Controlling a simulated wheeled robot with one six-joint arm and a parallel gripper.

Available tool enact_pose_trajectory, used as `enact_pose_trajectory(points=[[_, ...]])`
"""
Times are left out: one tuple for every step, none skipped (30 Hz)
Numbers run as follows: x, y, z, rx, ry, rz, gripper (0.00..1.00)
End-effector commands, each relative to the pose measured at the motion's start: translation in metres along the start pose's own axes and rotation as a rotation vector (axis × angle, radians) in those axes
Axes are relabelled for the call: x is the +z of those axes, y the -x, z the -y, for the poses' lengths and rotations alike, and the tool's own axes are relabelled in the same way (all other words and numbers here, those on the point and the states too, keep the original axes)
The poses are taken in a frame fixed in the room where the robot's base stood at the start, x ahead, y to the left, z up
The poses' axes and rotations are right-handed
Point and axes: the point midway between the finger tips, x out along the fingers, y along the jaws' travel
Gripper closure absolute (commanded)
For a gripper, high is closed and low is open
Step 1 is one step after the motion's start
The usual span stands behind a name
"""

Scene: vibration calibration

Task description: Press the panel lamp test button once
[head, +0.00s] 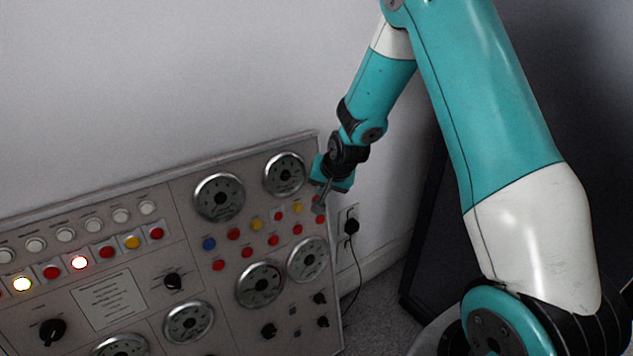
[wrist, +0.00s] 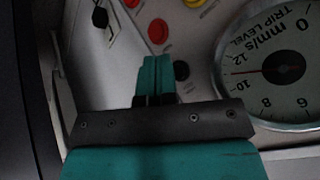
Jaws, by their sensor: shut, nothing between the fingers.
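The grey instrument panel (head: 215,285) leans against the wall in the head view. I cannot read a lamp test label on it. My gripper (head: 320,205) is at the panel's upper right edge, beside the right-hand buttons. In the wrist view, the gripper's teal fingers (wrist: 155,75) are shut together and empty. Their tips lie just below a red button (wrist: 158,31) in the picture. A small dark round button or knob (wrist: 181,70) is just right of the fingers. I cannot tell whether the fingertips touch the panel. Neither button can be identified as the lamp test.
A gauge marked TRIP LEVEL (wrist: 275,70) is right of the fingers. A wall socket with a black plug (head: 350,226) is right of the panel. Open floor shows below it.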

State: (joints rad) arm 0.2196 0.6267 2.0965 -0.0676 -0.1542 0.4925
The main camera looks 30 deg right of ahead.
Motion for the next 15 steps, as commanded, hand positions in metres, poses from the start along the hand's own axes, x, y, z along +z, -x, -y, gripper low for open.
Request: enact_pose_trajectory(points=[[0.0006,0.0019,-0.0009,0.0,0.0,-0.001,1.0],[0.0009,0.0023,-0.0012,0.0,0.0,-0.001,1.0],[0.0011,0.0025,-0.0014,-0.001,0.0,-0.001,1.0],[0.0012,0.0025,-0.0014,-0.001,0.0,-0.001,1.0],[0.0012,0.0024,-0.0014,-0.001,0.0,-0.001,1.0],[0.0012,0.0023,-0.0014,-0.001,0.0,-0.001,1.0],[0.0012,0.0023,-0.0014,-0.001,0.0,-0.001,1.0],[0.0012,0.0023,-0.0014,-0.001,0.0,-0.001,1.0],[0.0012,0.0023,-0.0014,-0.001,0.0,-0.001,1.0],[0.0013,0.0025,-0.0015,-0.001,0.0,-0.001,1.0],[0.0016,0.003,-0.0018,-0.001,0.0,-0.001,1.0],[0.0023,0.0043,-0.0026,0.0,-0.001,-0.001,1.0],[0.0032,0.0058,-0.0037,0.0,-0.001,-0.001,1.0],[0.0045,0.0077,-0.005,0.0,-0.001,0.0,1.0],[0.0062,0.0105,-0.0069,0.001,-0.001,0.0,1.0]])
